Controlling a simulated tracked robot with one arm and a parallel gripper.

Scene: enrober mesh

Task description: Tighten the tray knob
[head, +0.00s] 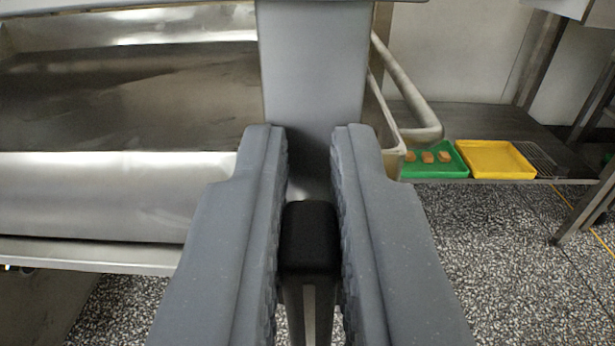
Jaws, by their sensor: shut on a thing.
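My gripper (309,140) reaches forward from the bottom of the head view, with two thick grey fingers that have ridged inner faces. A small black block (308,235) sits between the fingers, close against both inner faces; it appears to be the tray knob. The fingers are shut on it. Pale metal shows below the black part. The large shiny metal tray (120,185) lies beyond and left of the fingers. A grey upright plate (316,65) stands just past the fingertips and hides part of the tray's right end.
A bent metal tube handle (410,95) stands right of the plate. On a low shelf at right are a green tray (450,171) with several small brown pieces, an empty yellow tray (495,160) and a wire rack (541,159). Speckled floor (510,260) is open at lower right.

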